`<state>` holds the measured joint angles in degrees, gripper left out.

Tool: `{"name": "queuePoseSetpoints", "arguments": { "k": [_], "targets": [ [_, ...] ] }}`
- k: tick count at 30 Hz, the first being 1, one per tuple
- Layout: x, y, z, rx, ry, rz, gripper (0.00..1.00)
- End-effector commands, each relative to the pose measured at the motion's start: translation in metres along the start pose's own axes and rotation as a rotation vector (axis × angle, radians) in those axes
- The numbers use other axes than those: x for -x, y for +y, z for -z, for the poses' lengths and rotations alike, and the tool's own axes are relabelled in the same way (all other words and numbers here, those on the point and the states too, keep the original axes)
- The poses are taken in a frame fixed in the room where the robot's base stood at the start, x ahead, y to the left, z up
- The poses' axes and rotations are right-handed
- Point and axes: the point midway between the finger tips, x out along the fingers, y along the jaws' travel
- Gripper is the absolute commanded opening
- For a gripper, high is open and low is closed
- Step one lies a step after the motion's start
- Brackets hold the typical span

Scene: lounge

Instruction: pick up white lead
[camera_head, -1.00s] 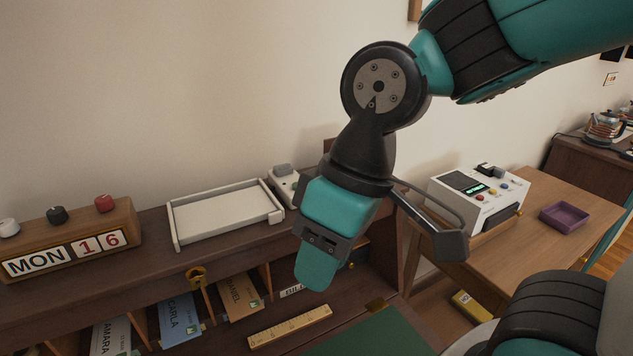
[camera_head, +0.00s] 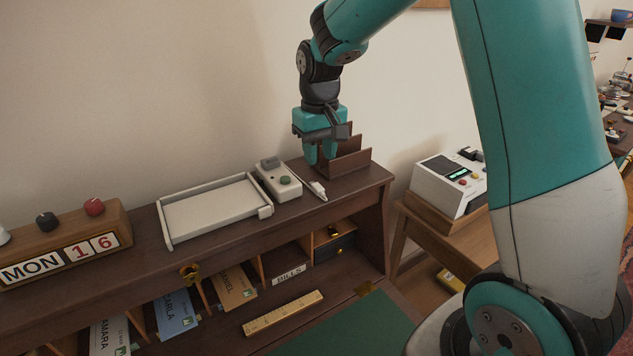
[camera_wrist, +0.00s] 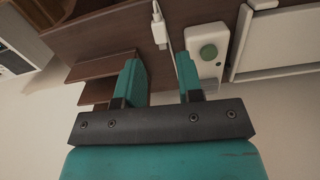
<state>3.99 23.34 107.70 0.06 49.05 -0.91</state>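The white lead (camera_head: 316,188) lies on the shelf top, its white plug end toward the front edge, just right of a small white device with a green button (camera_head: 279,180). In the wrist view the lead's plug (camera_wrist: 158,28) shows at the top, between and beyond the fingertips.
A brown stepped rack (camera_head: 347,155) stands close to the right of my gripper. A white tray (camera_head: 215,208) lies left of the device. A wooden calendar block (camera_head: 60,243) is at far left. Below are pigeonholes with envelopes and a wooden ruler (camera_head: 283,313).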

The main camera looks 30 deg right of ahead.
Motion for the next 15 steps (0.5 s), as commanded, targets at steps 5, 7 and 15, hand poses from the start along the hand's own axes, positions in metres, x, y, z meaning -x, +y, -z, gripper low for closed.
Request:
{"name": "queuePoseSetpoints", "arguments": {
  "k": [5,7,15],
  "targets": [
    [-0.028,-0.001,0.000,0.001,-0.003,0.000,0.34],
    [-0.033,-0.001,0.000,0.002,-0.001,0.000,0.34],
    [-0.058,0.002,0.003,0.001,-0.006,0.001,0.34]
  ]
}}
